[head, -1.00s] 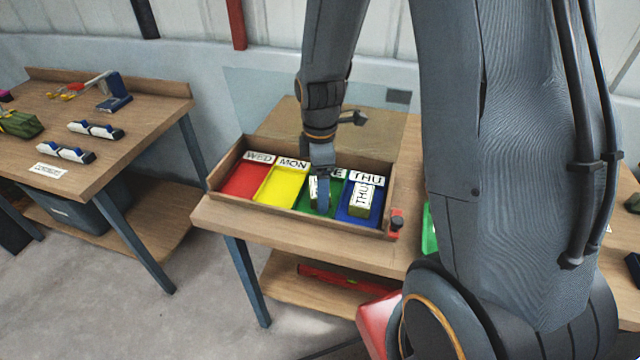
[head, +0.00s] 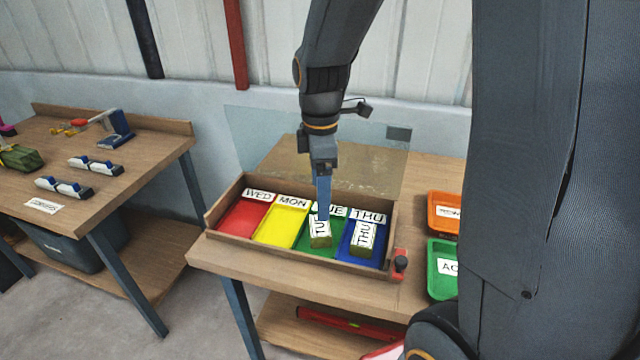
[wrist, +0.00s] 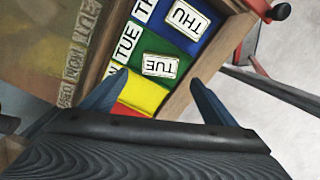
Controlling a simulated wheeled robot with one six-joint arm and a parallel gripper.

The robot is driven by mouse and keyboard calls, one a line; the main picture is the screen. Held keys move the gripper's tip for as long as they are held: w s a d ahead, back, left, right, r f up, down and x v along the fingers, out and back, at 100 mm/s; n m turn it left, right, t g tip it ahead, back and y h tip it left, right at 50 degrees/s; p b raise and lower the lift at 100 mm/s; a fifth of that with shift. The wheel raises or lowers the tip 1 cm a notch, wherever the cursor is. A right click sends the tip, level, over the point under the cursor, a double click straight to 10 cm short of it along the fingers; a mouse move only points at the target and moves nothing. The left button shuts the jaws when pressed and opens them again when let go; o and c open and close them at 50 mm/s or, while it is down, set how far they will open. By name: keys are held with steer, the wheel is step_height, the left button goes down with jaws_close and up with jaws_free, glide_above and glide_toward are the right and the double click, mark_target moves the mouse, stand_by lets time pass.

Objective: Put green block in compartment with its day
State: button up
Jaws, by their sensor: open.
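A similar block marked THU (head: 363,238) lies in the blue compartment (head: 347,250) labelled THU. My gripper (head: 323,214) is above the TUE block and partly covers the TUE label. In the wrist view my gripper (wrist: 158,78) is open, its fingers apart with nothing between them, and the TUE block lies beyond the fingertips.
The wooden tray (head: 290,250) also has empty red (head: 242,220) and yellow (head: 280,226) compartments, labelled WED and MON. A red-and-black item (head: 400,262) is at its right end. Orange (head: 445,208) and green bins (head: 442,277) stand to the right. A clear panel stands behind.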

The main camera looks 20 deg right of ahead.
steer(key=s+f+m, duration=0.1)
steer(key=s+m, duration=0.2)
steer(key=m, duration=0.2)
steer(key=s+f+m, duration=0.1)
steer(key=s+m, duration=0.2)
steer(key=m, duration=0.2)
steer(key=s+f+m+t, duration=0.1)
steer(key=s+m, duration=0.2)
steer(key=m, duration=0.2)
steer(key=shift+s, duration=0.2)
stand_by(0.7)
